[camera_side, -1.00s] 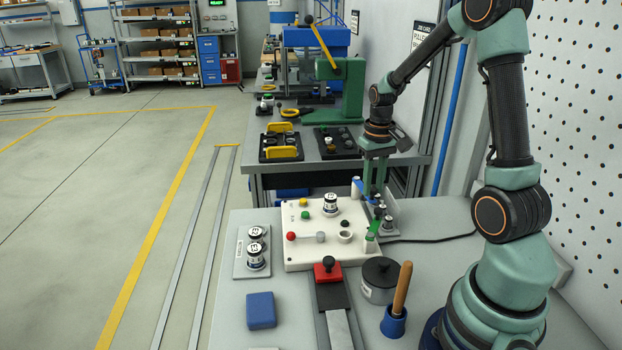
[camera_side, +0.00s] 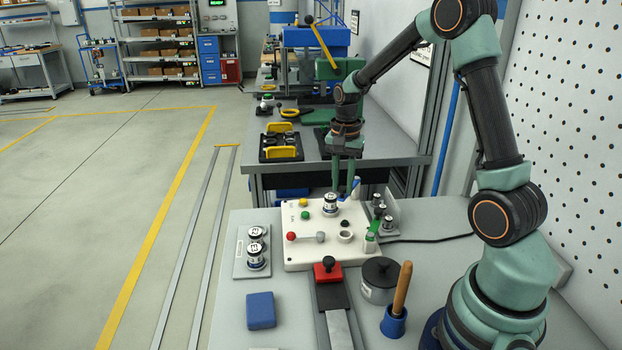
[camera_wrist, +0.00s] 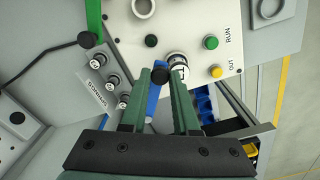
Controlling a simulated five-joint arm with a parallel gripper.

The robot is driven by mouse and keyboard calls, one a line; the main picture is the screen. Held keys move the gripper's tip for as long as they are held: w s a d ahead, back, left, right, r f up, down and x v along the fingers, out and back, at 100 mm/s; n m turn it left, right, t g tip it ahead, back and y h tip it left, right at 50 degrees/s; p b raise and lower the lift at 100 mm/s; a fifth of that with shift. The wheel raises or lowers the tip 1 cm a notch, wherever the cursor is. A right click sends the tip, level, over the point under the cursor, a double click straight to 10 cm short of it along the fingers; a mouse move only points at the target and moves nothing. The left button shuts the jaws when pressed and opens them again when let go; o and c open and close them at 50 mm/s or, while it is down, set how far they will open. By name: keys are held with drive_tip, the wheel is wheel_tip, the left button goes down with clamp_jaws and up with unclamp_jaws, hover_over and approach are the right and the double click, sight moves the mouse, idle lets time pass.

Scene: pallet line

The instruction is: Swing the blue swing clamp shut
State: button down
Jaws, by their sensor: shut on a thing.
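The blue swing clamp (camera_side: 356,184) is at the back right of the white fixture plate (camera_side: 290,215). In the wrist view its blue arm (camera_wrist: 152,103) runs between my fingers. My gripper (camera_side: 343,193) is shut on the clamp's arm, pointing down at the plate's back edge. In the wrist view, my gripper (camera_wrist: 166,74) has its tips close beside a labelled canister (camera_wrist: 177,59), which stands upright on the plate; it also shows in the side view (camera_side: 330,203). My fingers partly hide the clamp, so its contact with the canister cannot be told.
A green lever (camera_side: 371,241) stands at the plate's right, beside a bracket with several small canisters (camera_side: 382,212). A dark-lidded pot (camera_side: 380,280) is at front right.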

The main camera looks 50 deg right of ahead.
drive_tip(key=shift+w+m, duration=1.7)
drive_tip(key=shift+m, duration=0.2)
drive_tip(key=shift+w+r, duration=0.1)
drive_tip(key=c, duration=0.7)
unclamp_jaws()
drive_tip(key=shift+o, duration=0.2)
wheel_tip(320, 180, up, 12)
